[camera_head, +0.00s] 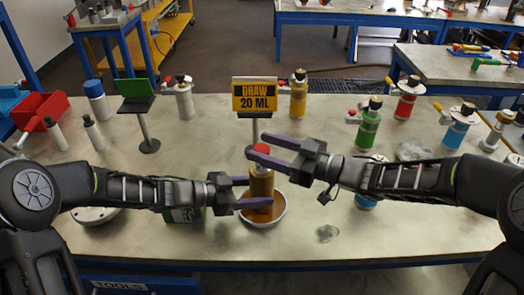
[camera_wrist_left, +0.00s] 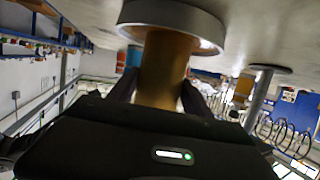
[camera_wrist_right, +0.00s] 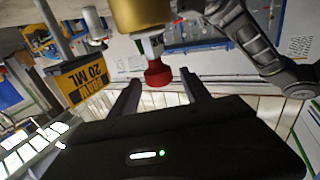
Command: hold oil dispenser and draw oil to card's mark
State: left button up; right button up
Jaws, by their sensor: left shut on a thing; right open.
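The oil dispenser (camera_head: 262,185) is an amber bottle with a red knob (camera_head: 262,150) on top. It stands upright in a shallow dish (camera_head: 280,212). My left gripper (camera_head: 258,192) is shut around its body from the left; the left wrist view shows the amber body (camera_wrist_left: 163,70) between the fingers. My right gripper (camera_head: 262,147) is open at the knob's height. In the right wrist view the red knob (camera_wrist_right: 158,74) lies between or just beyond the open fingertips; contact is unclear. The card (camera_head: 254,95), reading "DRAW 20 ML", stands behind the dispenser.
An orange bottle (camera_head: 298,95), a green bottle (camera_head: 369,125) and a blue bottle (camera_head: 459,125) stand at the back and right. A green sign (camera_head: 137,90) on a stand is at the left. The front centre is mostly free.

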jog(key=shift+v, duration=1.05)
jog(key=v, duration=1.2)
pick_arm(q)
jog(key=o, duration=1.3)
jog(key=shift+c, duration=0.2)
